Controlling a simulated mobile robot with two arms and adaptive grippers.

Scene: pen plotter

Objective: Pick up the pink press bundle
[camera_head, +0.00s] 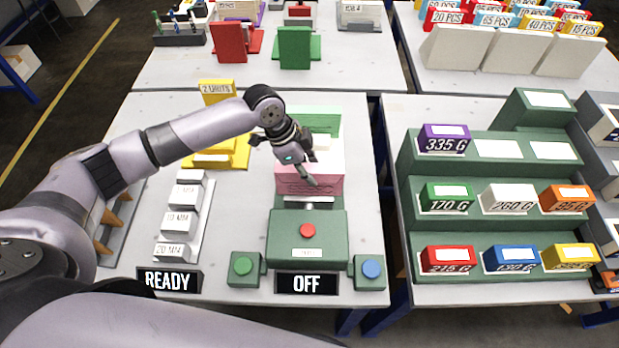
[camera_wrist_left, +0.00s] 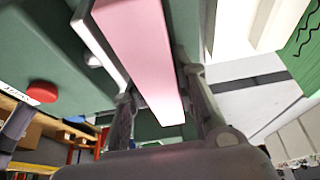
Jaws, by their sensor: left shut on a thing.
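The pink press bundle (camera_head: 328,183) is a pink block on the green press (camera_head: 307,238), in the middle of the near table. My left gripper (camera_head: 302,166) reaches over it from the left and hides part of it. In the left wrist view the pink bundle (camera_wrist_left: 146,58) lies between the two fingers of my left gripper (camera_wrist_left: 165,100), which is shut on it. I cannot tell whether the bundle is clear of the press bed. My right gripper is not in view.
A green button (camera_head: 243,266) and a blue button (camera_head: 370,268) flank the press, with a red button (camera_head: 307,230) on top. Displays read READY (camera_head: 167,281) and OFF (camera_head: 306,284). White labelled blocks (camera_head: 181,221) stand left. A green rack (camera_head: 480,185) of coloured weights stands right.

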